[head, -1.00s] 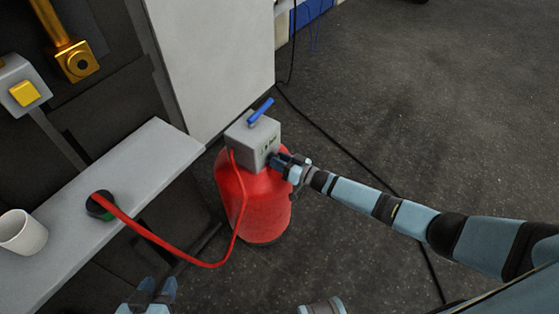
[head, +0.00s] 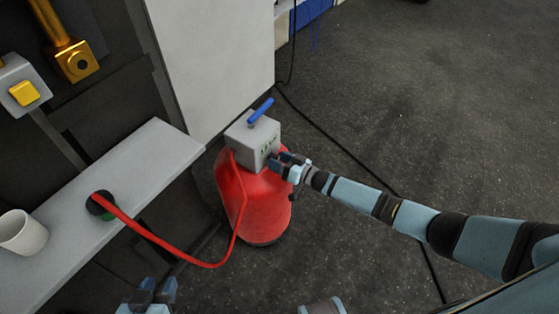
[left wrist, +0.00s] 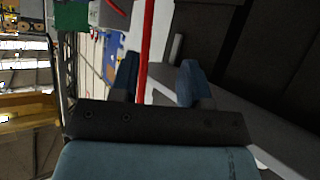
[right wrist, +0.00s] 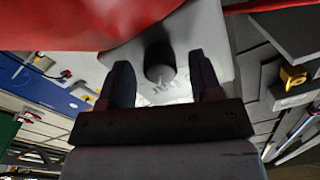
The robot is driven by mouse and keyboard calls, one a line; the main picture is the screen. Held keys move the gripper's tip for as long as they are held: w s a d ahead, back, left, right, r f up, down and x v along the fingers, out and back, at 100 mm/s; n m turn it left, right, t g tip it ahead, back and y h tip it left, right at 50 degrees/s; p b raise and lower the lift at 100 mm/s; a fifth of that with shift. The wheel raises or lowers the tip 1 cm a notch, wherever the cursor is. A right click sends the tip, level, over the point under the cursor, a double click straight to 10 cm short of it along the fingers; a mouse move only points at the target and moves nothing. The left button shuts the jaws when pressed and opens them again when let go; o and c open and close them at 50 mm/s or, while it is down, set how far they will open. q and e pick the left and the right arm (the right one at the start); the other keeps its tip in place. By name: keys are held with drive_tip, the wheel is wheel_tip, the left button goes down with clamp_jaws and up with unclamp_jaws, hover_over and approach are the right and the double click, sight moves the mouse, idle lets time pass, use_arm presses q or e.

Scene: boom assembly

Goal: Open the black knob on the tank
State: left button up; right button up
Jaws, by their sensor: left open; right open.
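The red tank (head: 262,205) stands on the floor with a grey box (head: 250,142) on top. A blue lever handle (head: 261,110) sits on the box. The black knob (right wrist: 160,62) shows in the right wrist view, sticking out of the grey box face. My right gripper (right wrist: 159,85) is open, with one finger on each side of the knob; I cannot tell whether they touch it. In the head view my right gripper (head: 279,160) is at the box's right side and hides the knob. My left gripper (head: 150,287) is open and empty at the bottom edge, low and away from the tank.
A red hose (head: 170,245) runs from the tank to a dark round piece (head: 101,205) on the grey shelf (head: 150,160). A white cup (head: 22,232) stands on the shelf. A black cable (head: 335,140) lies on the floor.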

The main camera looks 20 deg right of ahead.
use_arm(q)
drive_tip(key=shift+s+a+p, duration=0.15)
drive_tip(key=shift+a+p, duration=0.1)
drive_tip(key=shift+p, duration=0.85)
use_arm(e)
drive_tip(key=v, duration=1.3)
drive_tip(key=shift+s+d, duration=0.25)
drive_tip(key=shift+s, duration=0.05)
use_arm(q)
drive_tip(key=shift+r, duration=0.1)
